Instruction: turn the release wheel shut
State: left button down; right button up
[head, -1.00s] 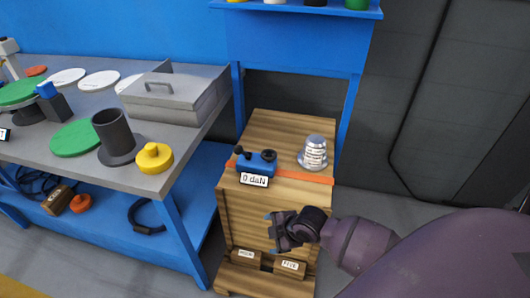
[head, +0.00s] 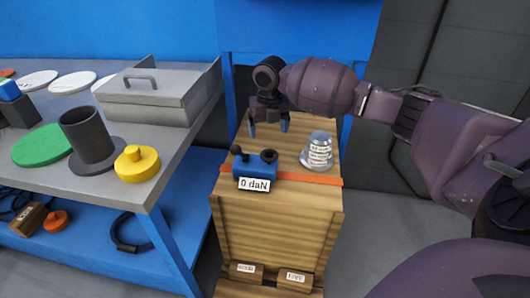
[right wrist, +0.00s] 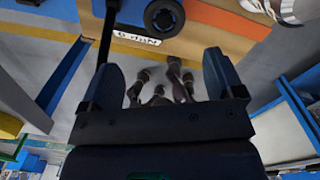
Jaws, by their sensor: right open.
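A blue tensioner (head: 254,171) with a white "0 daN" label (head: 254,184) sits on a wooden crate (head: 270,232). The release wheel (head: 269,156), round and black, is at its right end; a dark lever with a round knob (head: 236,149) is at its left. My right gripper (head: 268,127) is open and empty, fingers pointing down, above the crate's back part, beyond the wheel in the head view. In the right wrist view the wheel (right wrist: 164,17) is at the top, apart from the open fingers (right wrist: 163,78). My left gripper is out of view.
An orange strap (head: 312,181) crosses the crate under the tensioner. A silver flanged shell (head: 318,150) with printed labels stands right of it. A grey bench (head: 150,190) with a dark cylinder and yellow weight is left. Blue frame posts flank the crate's back.

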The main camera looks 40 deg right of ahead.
aim_at(269, 153)
jog(key=shift+n, duration=0.3)
jog(key=f+b, duration=0.1)
jog(key=f, duration=0.1)
jog(key=f+b, duration=0.1)
jog(key=f, duration=0.5)
jog(key=shift+w+d+b, duration=0.25)
jog(key=shift+d+b, duration=0.1)
jog(key=shift+b, duration=0.05)
jog(key=shift+f, duration=0.5)
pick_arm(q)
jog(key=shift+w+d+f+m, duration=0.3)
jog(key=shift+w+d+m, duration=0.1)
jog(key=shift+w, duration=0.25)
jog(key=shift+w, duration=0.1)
pick_arm(e)
jog(key=c, duration=0.9)
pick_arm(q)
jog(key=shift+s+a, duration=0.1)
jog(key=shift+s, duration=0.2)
